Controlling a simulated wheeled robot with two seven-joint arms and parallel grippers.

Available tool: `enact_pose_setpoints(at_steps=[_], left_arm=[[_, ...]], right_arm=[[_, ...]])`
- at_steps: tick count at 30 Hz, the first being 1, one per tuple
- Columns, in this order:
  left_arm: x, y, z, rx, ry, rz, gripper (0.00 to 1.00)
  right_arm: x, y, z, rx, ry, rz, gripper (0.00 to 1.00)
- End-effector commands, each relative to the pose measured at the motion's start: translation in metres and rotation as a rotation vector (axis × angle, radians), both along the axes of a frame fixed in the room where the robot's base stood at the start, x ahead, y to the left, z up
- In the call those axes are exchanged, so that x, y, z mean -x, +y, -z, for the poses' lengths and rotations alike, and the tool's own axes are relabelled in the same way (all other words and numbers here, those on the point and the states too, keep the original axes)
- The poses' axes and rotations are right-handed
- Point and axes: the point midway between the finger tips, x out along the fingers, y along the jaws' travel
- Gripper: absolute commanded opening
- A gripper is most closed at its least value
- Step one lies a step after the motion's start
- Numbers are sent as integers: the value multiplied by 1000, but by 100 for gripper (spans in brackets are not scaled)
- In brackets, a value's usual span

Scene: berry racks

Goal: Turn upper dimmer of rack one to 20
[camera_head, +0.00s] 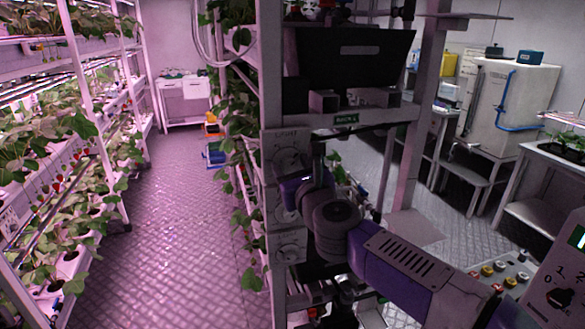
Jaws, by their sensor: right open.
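Rack one carries a small green label (346,119) on its crossbar. A light panel (270,139) marked LIGHT runs down the rack's front post, with round dimmers one above another. The upper dimmer (289,159) is a pale dial near the panel's top; its setting is too small to read. My right gripper (297,184) is open, just below and close to the upper dimmer. Its fingers are dark and partly hidden, so I cannot tell whether they touch the panel. It partly covers the middle dimmer (283,212). My left gripper is not in view.
A lower dimmer (291,249) sits beneath on the same panel. Strawberry plants (240,175) hang along the rack's left side. Another planted rack (92,95) stands across the clear aisle at left. A control box (555,278) with buttons is at lower right.

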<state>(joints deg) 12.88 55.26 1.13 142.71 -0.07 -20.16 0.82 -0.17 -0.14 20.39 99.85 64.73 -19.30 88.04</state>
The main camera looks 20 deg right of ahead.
Motion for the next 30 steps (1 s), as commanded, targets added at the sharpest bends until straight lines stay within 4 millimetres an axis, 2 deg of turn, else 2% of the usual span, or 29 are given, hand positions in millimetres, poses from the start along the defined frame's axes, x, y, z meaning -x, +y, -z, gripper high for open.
enact_pose_setpoints(at_steps=[2,12,22,30], left_arm=[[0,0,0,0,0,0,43],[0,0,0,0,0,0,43],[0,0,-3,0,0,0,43],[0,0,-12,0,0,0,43]], right_arm=[[0,0,0,0,0,0,54],[0,0,0,0,0,0,2],[1,1,-1,46,-1,-1,1],[1,1,-2,219,-7,0,1]])
